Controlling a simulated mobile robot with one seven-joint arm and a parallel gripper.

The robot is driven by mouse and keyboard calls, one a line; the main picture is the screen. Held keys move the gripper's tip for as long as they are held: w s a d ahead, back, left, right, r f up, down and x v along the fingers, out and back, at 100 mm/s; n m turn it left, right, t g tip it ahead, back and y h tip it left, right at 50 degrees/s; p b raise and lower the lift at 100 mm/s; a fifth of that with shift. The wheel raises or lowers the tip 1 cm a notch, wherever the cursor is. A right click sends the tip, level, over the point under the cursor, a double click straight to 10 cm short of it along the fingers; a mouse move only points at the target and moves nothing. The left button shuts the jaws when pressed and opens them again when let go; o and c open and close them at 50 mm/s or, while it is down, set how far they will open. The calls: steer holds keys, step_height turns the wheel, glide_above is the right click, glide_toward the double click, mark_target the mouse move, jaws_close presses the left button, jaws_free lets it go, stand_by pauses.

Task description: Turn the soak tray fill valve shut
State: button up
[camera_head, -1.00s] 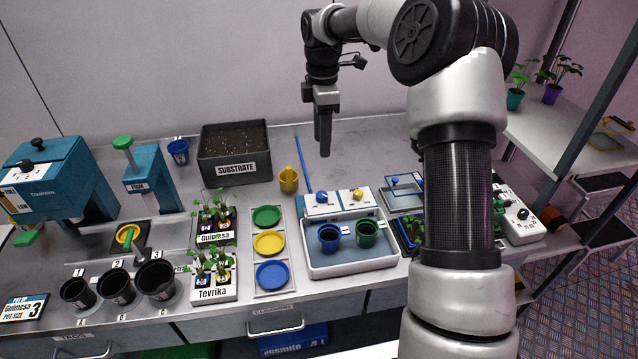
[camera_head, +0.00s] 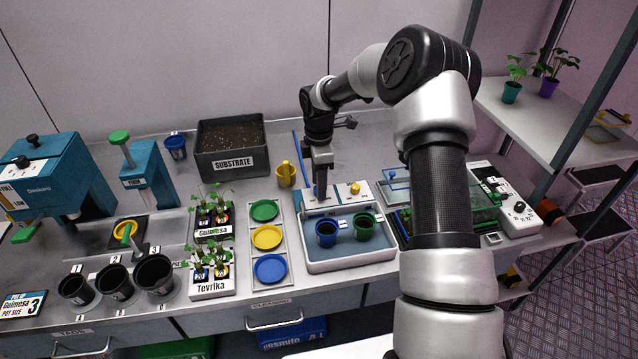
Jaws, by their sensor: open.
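The soak tray (camera_head: 350,262) is a white-rimmed basin on the bench with a blue pot (camera_head: 326,234) and a green pot (camera_head: 364,227) standing in it. A white panel along its back edge carries a yellow knob (camera_head: 355,188) on the right. A blue knob sat on the left of this panel earlier; my gripper now covers that spot. My gripper (camera_head: 321,192) points down at the panel's left part, with its fingertips at or just above the blue knob. I cannot tell whether the fingers touch it. The jaws are open.
Coloured saucers in a rack (camera_head: 287,285) stand left of the tray. A green-filled tray (camera_head: 460,215) and a white control box (camera_head: 519,213) are at right, partly behind my arm.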

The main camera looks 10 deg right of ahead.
steer(key=shift+f, duration=0.2)
steer(key=shift+c, duration=0.2)
steer(key=c, duration=1)
